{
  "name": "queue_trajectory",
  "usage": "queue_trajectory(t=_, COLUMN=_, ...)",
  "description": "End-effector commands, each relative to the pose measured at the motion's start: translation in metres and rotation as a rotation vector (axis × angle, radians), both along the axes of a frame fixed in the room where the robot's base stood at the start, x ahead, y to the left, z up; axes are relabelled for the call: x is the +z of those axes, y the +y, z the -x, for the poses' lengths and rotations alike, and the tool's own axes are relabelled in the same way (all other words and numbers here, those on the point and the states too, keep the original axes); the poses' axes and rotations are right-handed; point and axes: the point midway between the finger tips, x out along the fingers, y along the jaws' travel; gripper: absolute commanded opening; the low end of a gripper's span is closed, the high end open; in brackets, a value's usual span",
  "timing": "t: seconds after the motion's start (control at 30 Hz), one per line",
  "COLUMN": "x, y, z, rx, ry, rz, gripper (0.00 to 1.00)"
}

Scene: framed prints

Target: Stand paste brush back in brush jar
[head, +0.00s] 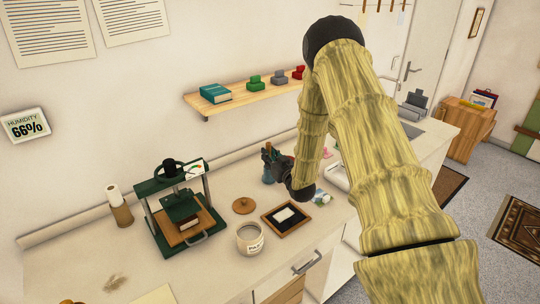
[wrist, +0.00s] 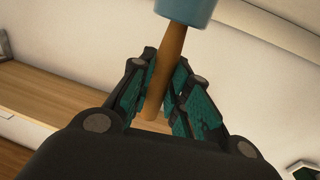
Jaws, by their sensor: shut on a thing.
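My gripper (head: 272,158) is low over the counter at the back, near the wall, with its fingers pointing toward the wall. In the wrist view my gripper (wrist: 158,95) is shut on the brown wooden handle of the paste brush (wrist: 166,72). A blue round body, which looks like the brush jar (wrist: 185,10), is at the handle's other end. It also shows below my fingers in the head view as the blue jar (head: 267,174). The brush's bristles are not visible. I cannot tell how deep the brush sits in the jar.
A green press (head: 178,212) is to the left. A wooden shelf (head: 240,97) hangs above. Counter between press and jar is mostly clear.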

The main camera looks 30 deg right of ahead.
Motion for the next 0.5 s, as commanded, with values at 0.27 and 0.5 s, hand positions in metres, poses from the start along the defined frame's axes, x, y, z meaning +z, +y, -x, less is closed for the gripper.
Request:
queue_trajectory(t=0.27, x=-0.0047, y=-0.0002, z=-0.0001, rx=0.000, ry=-0.001, rz=0.000, gripper=0.00)
queue_trajectory(t=0.5, x=-0.0046, y=-0.0001, z=-0.0001, rx=0.000, ry=-0.001, rz=0.000, gripper=0.33)
